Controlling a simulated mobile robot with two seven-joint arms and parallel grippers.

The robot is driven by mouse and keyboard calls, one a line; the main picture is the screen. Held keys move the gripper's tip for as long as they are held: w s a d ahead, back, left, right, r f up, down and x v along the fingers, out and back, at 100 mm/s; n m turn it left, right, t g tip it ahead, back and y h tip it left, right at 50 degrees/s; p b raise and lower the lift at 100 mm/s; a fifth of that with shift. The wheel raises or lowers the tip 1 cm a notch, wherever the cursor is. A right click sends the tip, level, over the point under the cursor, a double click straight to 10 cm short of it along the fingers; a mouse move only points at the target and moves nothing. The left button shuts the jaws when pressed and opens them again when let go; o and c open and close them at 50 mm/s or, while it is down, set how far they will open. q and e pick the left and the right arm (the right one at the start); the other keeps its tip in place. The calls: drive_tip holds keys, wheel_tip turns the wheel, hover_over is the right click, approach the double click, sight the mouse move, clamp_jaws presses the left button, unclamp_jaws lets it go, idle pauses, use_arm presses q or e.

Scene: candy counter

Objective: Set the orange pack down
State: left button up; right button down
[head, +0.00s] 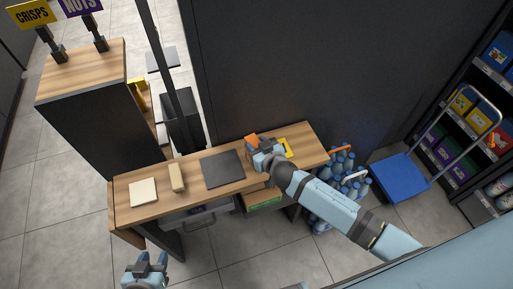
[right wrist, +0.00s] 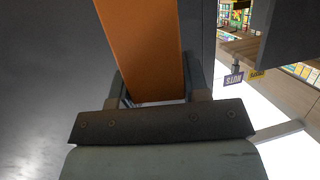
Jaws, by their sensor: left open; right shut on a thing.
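The orange pack (head: 251,140) is at the right part of the wooden counter (head: 155,176). My right gripper (head: 259,145) is shut on it; in the right wrist view the pack (right wrist: 141,50) stands out long and flat between the two fingers (right wrist: 155,90). I cannot tell whether the pack touches the counter top, since my gripper covers its lower part. My left gripper (head: 149,262) is open and empty in front of the counter, at the lower left of the head view.
On the counter lie a dark mat (head: 222,169), a tan block (head: 177,177), a cream pad (head: 143,192) and a yellow item (head: 287,148) beside my right gripper. Bottle packs (head: 342,163) and a blue trolley (head: 398,178) stand on the floor to the right.

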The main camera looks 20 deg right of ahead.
wheel_tip(320, 180, up, 18)
drive_tip(key=s+d+r+m+h, duration=0.2)
drive_tip(key=s+d+h, duration=0.1)
drive_tip(key=s+d, duration=0.4)
drive_tip(key=shift+s+d+m, duration=0.3)
drive_tip(key=shift+s+d, duration=0.1)
drive_tip(key=shift+s, duration=0.4)
drive_tip(key=shift+r, duration=0.1)
